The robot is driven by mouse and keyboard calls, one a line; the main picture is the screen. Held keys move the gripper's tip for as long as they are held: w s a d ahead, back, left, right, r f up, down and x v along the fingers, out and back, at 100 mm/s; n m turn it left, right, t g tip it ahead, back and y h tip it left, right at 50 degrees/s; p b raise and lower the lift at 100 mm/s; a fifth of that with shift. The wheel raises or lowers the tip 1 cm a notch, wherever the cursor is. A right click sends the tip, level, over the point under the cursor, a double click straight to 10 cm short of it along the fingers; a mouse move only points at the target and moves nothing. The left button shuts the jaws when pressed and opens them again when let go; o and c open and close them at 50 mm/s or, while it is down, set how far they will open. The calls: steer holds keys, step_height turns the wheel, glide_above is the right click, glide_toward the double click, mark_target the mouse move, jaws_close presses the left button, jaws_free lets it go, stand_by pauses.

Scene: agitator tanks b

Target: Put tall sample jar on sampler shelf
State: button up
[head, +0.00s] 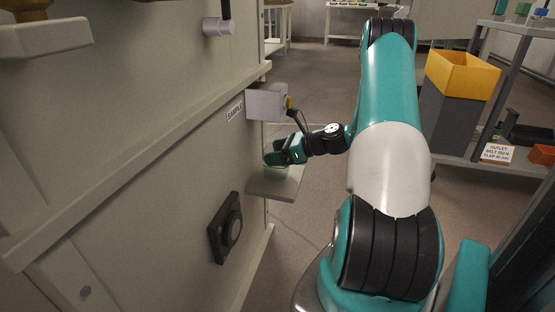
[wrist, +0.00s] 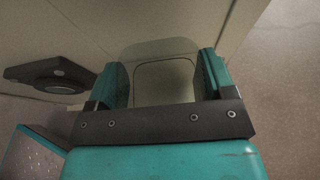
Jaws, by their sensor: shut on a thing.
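My gripper (head: 280,157) is at the sampler shelf (head: 283,187), a small pale plate on the side of the grey tank, under the box marked SAMPLE. In the wrist view my gripper (wrist: 163,70) has its two teal fingers on either side of a pale, see-through, round-cornered shape, the tall sample jar (wrist: 165,85). In the head view only a pale bit of the jar (head: 272,159) shows beside the fingers, just above the shelf. Its base is hidden, so I cannot tell whether it touches the shelf.
The grey sampler box (head: 266,102) with a dark spout hangs right above my gripper. A black round fitting (head: 227,228) sits on the tank wall below. A yellow-topped bin (head: 460,85) and a rack stand at right. Open floor lies beyond the shelf.

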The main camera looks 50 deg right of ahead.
steer(key=shift+s+d+f, duration=0.1)
steer(key=shift+s+f, duration=0.05)
steer(key=shift+f, duration=0.1)
steer(key=o, duration=1)
steer(key=shift+f, duration=0.15)
steer(key=shift+r, duration=0.2)
steer(key=p+v, duration=0.6)
steer(key=v, duration=0.6)
